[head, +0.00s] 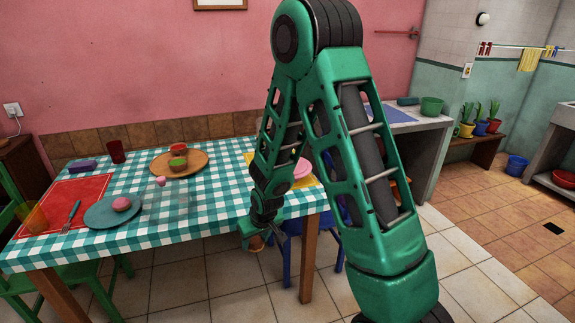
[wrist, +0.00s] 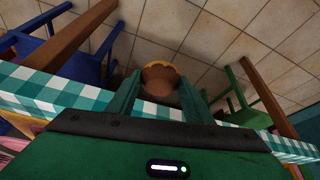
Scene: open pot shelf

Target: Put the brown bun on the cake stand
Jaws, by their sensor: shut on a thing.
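My gripper (head: 268,236) is shut on the brown bun (wrist: 160,77), which sits between the two fingers in the wrist view. In the head view the bun (head: 256,243) shows just below the fingers, beside the front right edge of the table, with floor behind it. I cannot pick out the cake stand for certain. A pink round piece (head: 302,168) on a yellow mat is partly hidden behind my arm. A faint see-through shape (head: 178,198) stands mid-table, with a small pink ball (head: 160,181) at its upper left.
Blue and green chairs stand close by. The table's front right area is clear.

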